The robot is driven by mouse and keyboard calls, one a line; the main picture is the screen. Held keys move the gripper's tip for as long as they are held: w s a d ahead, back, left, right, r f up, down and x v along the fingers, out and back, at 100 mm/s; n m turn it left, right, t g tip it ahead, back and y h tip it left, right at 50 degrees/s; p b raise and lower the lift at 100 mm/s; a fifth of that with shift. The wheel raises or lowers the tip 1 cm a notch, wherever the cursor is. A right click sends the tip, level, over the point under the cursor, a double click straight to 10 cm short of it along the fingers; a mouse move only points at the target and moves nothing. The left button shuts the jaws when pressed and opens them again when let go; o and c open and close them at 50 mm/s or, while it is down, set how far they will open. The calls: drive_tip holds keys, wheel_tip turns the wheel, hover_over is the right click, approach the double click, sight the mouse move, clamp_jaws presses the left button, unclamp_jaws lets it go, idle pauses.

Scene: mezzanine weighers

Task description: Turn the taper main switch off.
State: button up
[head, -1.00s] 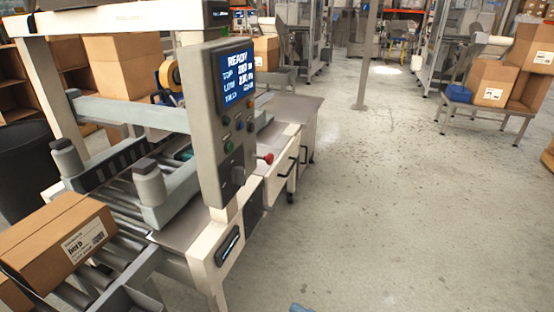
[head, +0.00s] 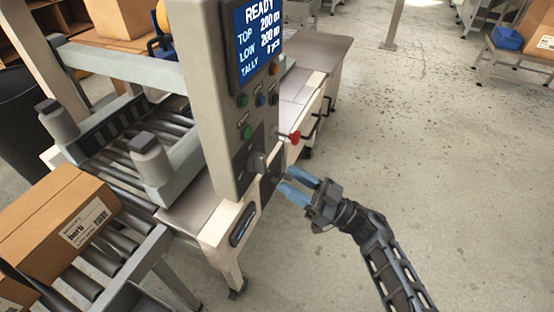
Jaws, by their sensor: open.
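The taper (head: 222,225) is a cream machine with a grey control panel (head: 220,110). Its screen (head: 260,35) reads READY with TOP, LOW and TALLY lines. The main switch (head: 257,162) is a dark grey rotary knob low on the panel, below the coloured buttons. Its exact setting is too small to tell. My gripper (head: 287,182) is open and empty, with two blue fingers pointing left towards the panel. It is just right of and slightly below the knob in the picture, and appears apart from it.
A red knob (head: 294,137) sticks out to the right, above my gripper. Green (head: 246,132), blue and orange buttons sit above the switch. A cardboard box (head: 60,235) rests on the roller conveyor at left. Concrete floor (head: 430,180) is clear at right.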

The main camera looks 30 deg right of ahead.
sight(266, 165)
drive_tip(key=shift+p+x, duration=0.6)
drive_tip(key=shift+x, duration=2.55)
clamp_jaws()
